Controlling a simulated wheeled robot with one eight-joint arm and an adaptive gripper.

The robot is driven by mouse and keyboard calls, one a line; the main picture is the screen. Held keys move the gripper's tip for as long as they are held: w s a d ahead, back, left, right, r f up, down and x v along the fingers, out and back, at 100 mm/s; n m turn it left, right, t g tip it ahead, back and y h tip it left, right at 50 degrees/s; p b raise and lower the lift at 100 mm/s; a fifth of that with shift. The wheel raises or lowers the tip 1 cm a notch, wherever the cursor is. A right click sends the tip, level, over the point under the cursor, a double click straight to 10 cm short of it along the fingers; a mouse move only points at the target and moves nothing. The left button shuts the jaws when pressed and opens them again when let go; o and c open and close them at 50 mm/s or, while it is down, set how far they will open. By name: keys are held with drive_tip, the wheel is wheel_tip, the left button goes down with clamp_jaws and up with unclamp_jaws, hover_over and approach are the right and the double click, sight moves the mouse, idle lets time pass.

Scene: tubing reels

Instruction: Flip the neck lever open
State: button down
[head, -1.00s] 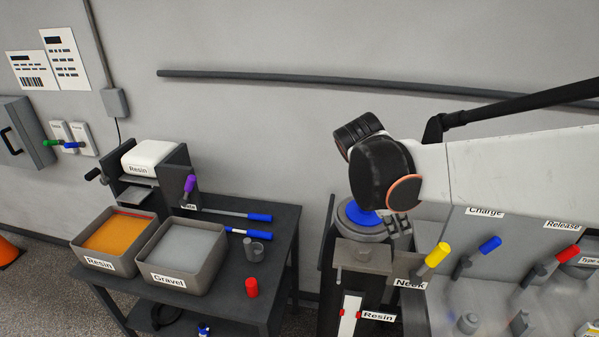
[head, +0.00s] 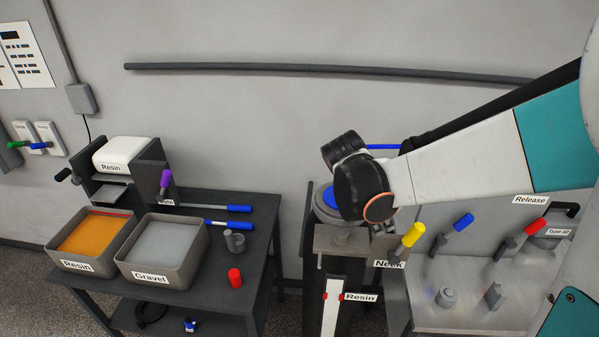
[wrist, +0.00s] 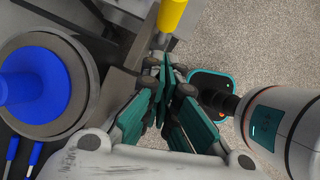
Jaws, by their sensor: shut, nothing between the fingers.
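The neck lever has a yellow handle (head: 412,235) that tilts up and to the right, above the label "Neck" (head: 389,264). The yellow handle also shows at the top of the wrist view (wrist: 172,14). My gripper (wrist: 163,66) is shut and empty in the wrist view, with its fingertips just below the handle's lower end in the picture. I cannot tell whether they touch the lever. In the head view my wrist hides most of the gripper, left of the yellow handle.
A blue-topped round vessel (wrist: 62,110) stands left of my gripper. Blue (head: 463,222) and red (head: 535,226) levers stand right of the yellow one, above a metal bench (head: 455,318). A dark table with Resin and Gravel bins (head: 160,283) is at the left.

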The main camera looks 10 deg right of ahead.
sight(403, 240)
drive_tip(key=d+f, duration=0.2)
drive_tip(key=d, duration=0.1)
drive_tip(key=d+f, duration=0.1)
drive_tip(key=d, duration=0.1)
drive_tip(key=shift+f+p, duration=0.15)
drive_tip(key=shift+p, duration=0.15)
drive_tip(key=shift+d, duration=0.1)
